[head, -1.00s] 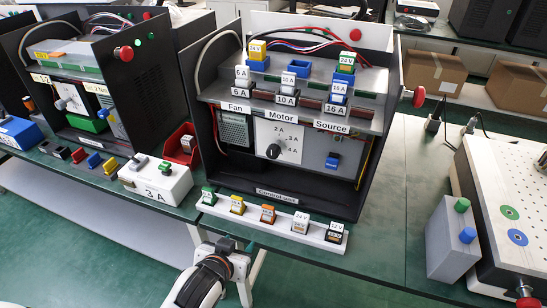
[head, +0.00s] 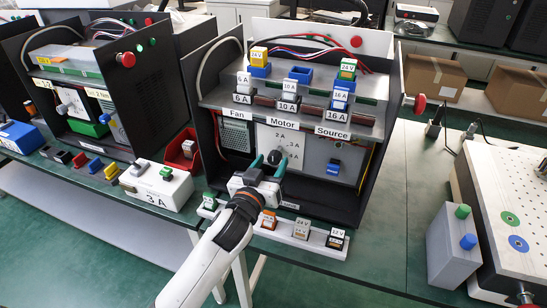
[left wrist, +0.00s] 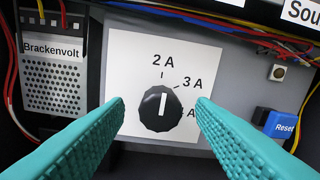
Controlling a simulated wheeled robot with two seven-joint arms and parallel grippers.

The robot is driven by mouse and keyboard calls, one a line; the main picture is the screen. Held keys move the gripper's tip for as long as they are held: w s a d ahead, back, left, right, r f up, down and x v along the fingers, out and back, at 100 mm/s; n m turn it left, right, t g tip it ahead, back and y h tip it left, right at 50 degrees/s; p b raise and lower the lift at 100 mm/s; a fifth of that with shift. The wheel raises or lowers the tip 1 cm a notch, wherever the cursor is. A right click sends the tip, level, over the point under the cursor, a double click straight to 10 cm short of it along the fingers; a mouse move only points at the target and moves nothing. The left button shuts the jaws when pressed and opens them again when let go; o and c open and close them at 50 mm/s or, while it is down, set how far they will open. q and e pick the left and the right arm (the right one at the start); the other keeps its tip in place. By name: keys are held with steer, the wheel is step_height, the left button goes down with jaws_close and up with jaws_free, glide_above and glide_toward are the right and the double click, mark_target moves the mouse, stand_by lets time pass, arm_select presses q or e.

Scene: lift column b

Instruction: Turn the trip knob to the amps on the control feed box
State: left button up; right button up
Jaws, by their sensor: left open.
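The control feed box is the open black box (head: 335,203) in the middle of the head view; my arm covers part of its front label. Its trip knob (left wrist: 160,108) is black with a white pointer line, on a white dial plate (left wrist: 130,65). The pointer stands upright, toward 2 A; 3 A is to its upper right, and a lower mark is partly hidden by a finger. My left gripper (head: 268,163) is open, its teal fingers (left wrist: 161,105) on either side of the knob, apart from it in the wrist view. My right gripper is not in view.
A blue Reset button (left wrist: 284,124) sits right of the dial. A white block marked 3 A (head: 157,188) stands on the bench at left. A white strip with several coloured modules (head: 303,230) lies before the box. A similar box (head: 100,80) stands left.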

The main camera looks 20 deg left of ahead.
arm_select(q)
steer(key=shift+w, duration=1.2)
steer(key=c, duration=1)
